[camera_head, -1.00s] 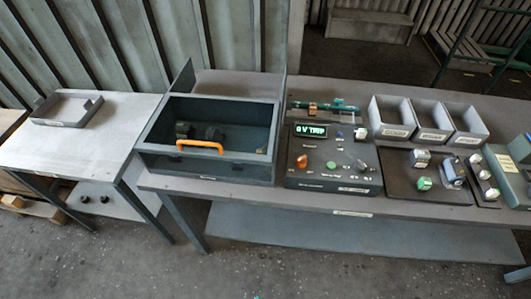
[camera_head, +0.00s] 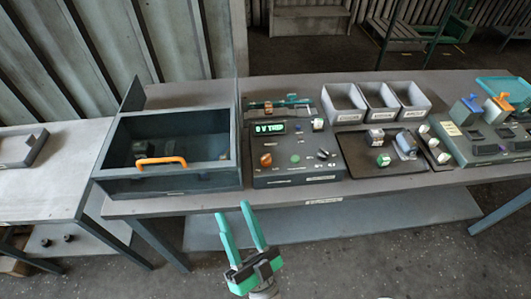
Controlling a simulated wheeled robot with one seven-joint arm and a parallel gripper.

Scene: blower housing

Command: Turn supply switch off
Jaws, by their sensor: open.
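A dark control box (camera_head: 297,160) stands on the long grey table, with a lit green display (camera_head: 270,127) on its sloped face. An orange knob (camera_head: 265,160) sits at its left, a green button (camera_head: 295,159) in the middle and small dark and light controls (camera_head: 325,154) at the right. Which of these is the supply switch I cannot tell, as the labels are too small to read. My gripper (camera_head: 240,228) has teal fingers spread open and empty. It shows in front of the table's edge, below the control box in the picture, apart from it.
Left of the control box stands an open dark housing (camera_head: 170,186) with an orange handle (camera_head: 161,161). Three grey bins (camera_head: 345,103) and a dark plate with small parts (camera_head: 360,165) are to its right. A panel with blue and orange levers (camera_head: 480,145) stands farther right.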

